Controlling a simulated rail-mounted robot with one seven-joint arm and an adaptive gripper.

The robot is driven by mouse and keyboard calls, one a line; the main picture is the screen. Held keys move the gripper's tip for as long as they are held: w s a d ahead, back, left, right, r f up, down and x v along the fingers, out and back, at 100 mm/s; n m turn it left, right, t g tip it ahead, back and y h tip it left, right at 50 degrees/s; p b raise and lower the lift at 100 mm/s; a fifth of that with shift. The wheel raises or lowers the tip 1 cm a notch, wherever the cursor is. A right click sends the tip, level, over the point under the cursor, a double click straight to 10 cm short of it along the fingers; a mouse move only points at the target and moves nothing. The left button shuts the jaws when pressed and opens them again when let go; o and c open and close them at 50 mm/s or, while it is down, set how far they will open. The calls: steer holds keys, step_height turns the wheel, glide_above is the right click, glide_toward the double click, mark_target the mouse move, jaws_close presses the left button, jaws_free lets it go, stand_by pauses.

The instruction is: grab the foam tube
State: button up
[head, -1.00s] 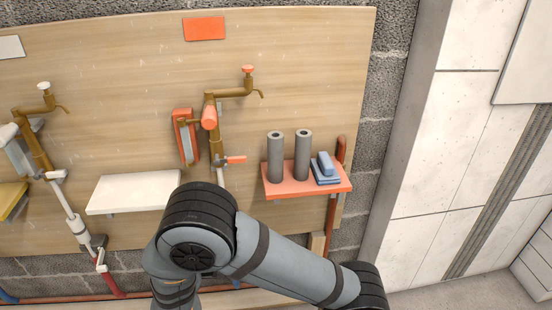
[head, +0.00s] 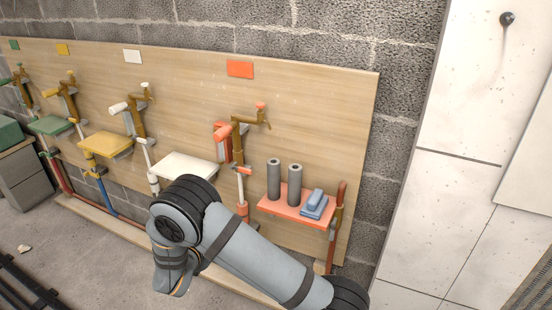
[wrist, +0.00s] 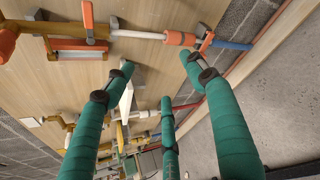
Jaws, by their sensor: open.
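Two upright grey foam tubes stand side by side on a small red-orange shelf (head: 268,207) in the head view. One is the left tube (head: 273,180), the other the right tube (head: 294,185); I cannot tell which one the task means. In the wrist view my gripper (wrist: 158,78) has its green-wrapped fingers spread apart, with nothing held between them. In the head view the fingers do not show clearly; my arm is in front of the board, left of and below the shelf. I make out no foam tube in the wrist view.
Blue folded cloths (head: 315,204) lie right of the tubes on the shelf. A red pipe (head: 338,215) rises at its right end. A tap assembly with an orange sleeve (head: 223,133) is left of the tubes. A white shelf (head: 187,168) is farther left.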

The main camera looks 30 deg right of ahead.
steer(key=w+d+r+g+h+p, duration=0.3)
steer(key=d+r+p, duration=0.4)
steer(key=r+p, duration=0.2)
steer(key=n+g+h+p, duration=0.1)
steer(key=g+h+p, duration=0.1)
steer(key=p, duration=0.3)
glide_toward(268, 178)
steer(key=w+d, duration=0.1)
steer(key=x, duration=0.5)
steer(key=shift+d+f, duration=0.15)
steer(key=shift+f, duration=0.15)
steer(key=x, duration=0.3)
steer(key=p+x, duration=0.1)
steer(key=x, duration=0.1)
steer(key=shift+w+d+f, duration=0.1)
steer(key=shift+d+f, duration=0.15)
steer(key=shift+f, duration=0.1)
steer(key=c, duration=0.3)
steer(key=c, duration=0.3)
steer(key=shift+r, duration=0.15)
steer(key=shift+c, duration=0.4)
